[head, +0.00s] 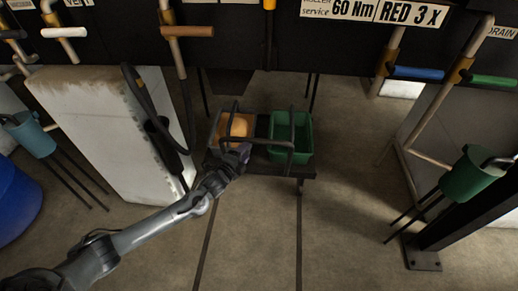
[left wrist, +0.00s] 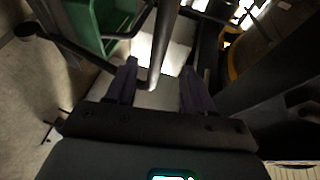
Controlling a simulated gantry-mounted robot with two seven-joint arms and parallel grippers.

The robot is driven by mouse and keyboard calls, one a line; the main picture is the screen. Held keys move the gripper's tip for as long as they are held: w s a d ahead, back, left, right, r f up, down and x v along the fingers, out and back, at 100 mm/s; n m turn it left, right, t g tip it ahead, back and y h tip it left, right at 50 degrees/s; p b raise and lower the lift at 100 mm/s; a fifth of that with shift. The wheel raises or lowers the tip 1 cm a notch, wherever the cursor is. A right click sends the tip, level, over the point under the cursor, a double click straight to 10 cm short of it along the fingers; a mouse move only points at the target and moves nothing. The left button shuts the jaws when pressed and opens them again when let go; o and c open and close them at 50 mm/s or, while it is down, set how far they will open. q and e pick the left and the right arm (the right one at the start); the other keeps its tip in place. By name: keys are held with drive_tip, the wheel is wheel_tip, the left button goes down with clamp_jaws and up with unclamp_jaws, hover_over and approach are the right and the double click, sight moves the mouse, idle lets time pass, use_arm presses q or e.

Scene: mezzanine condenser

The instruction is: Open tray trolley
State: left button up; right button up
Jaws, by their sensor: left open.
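The tray trolley (head: 292,172) is a low dark cart on the floor at mid-picture in the head view. It carries a green bin (head: 306,150) on the right and an orange item (head: 238,126) on the left, behind dark tubular bars. My left gripper (head: 241,152) is at the trolley's front left. In the left wrist view, my open left gripper (left wrist: 158,84) has a grey bar (left wrist: 162,45) between its fingers, with gaps beside it. I cannot tell whether they touch. The green bin (left wrist: 103,22) shows at upper left. My right gripper is not in view.
Two dark floor tracks (head: 299,235) run toward me from the trolley. A white block (head: 108,130) stands left, a green bucket (head: 468,178) right, and a blue barrel (head: 15,200) at far left. Piping with coloured handles (head: 418,73) hangs above. The floor in front is clear.

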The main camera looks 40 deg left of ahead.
sight(256, 142)
use_arm(q)
drive_tip(key=b+x, duration=0.5)
drive_tip(key=x, duration=0.4)
drive_tip(key=shift+w+f, duration=0.2)
drive_tip(key=shift+b+x, duration=0.65)
drive_tip(key=shift+x, duration=0.2)
drive_tip(key=shift+r, duration=0.15)
clamp_jaws()
